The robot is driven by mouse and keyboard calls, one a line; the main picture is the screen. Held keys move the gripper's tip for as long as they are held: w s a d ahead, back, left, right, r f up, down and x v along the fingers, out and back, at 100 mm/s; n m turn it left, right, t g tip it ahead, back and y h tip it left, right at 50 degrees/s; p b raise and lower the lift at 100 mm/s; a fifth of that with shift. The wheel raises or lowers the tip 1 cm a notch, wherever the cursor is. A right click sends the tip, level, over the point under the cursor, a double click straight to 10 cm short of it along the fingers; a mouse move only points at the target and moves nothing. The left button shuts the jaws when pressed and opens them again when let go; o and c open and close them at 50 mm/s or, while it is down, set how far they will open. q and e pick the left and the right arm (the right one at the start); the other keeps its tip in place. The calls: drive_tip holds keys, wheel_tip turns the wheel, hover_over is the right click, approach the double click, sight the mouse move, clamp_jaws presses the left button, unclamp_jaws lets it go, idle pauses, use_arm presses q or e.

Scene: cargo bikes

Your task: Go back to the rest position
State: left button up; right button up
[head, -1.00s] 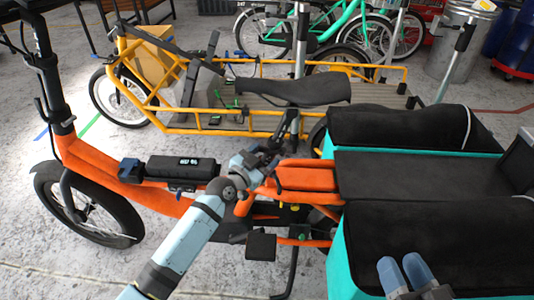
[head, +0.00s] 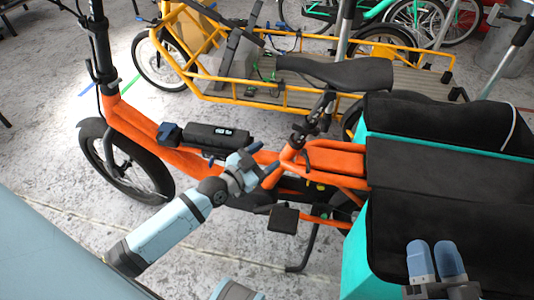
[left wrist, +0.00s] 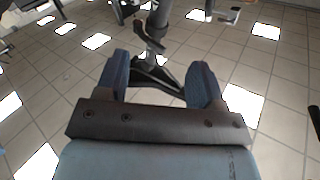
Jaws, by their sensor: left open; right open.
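My left gripper (head: 264,160) is open and empty in the head view. It appears in front of the orange cargo bike (head: 322,160), just right of the black battery pack (head: 218,137); whether it touches the frame I cannot tell. In the left wrist view its two blue fingers (left wrist: 158,78) are wide apart with nothing held between them. My right gripper (head: 437,262) is open, its two pale blue fingers showing over the black side bag (head: 405,230) at the lower right. I see nothing between those fingers.
A yellow cargo bike (head: 282,101) stands behind the orange one, beyond its black saddle (head: 335,72). Green bikes (head: 385,12) stand further back. Bare concrete floor (head: 60,165) is open at the left. A teal box side (head: 357,262) is close by my right gripper.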

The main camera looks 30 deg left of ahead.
use_arm(q)
drive_tip(key=s+d+r+n+h, duration=0.4)
drive_tip(key=s+d+r, duration=1)
drive_tip(key=s+r, duration=0.15)
drive_tip(key=s+a+r+g+y+p, duration=0.4)
drive_tip(key=a+r+g+y+p, duration=0.1)
drive_tip(key=p, duration=3.2)
drive_tip(key=a+g+y, duration=0.1)
drive_tip(key=a, duration=0.1)
drive_tip(key=shift+s+a+r+y+p, duration=0.2)
drive_tip(key=shift+a+r+y+p, duration=0.1)
drive_tip(key=shift+p, duration=0.05)
use_arm(e)
drive_tip(key=s+d+r+g+h, duration=0.4)
drive_tip(key=d+r+g+h, duration=0.1)
drive_tip(key=d, duration=0.3)
drive_tip(key=shift+r+g+h, duration=0.4)
drive_tip(key=shift+g+h, duration=0.2)
drive_tip(key=shift+g, duration=0.3)
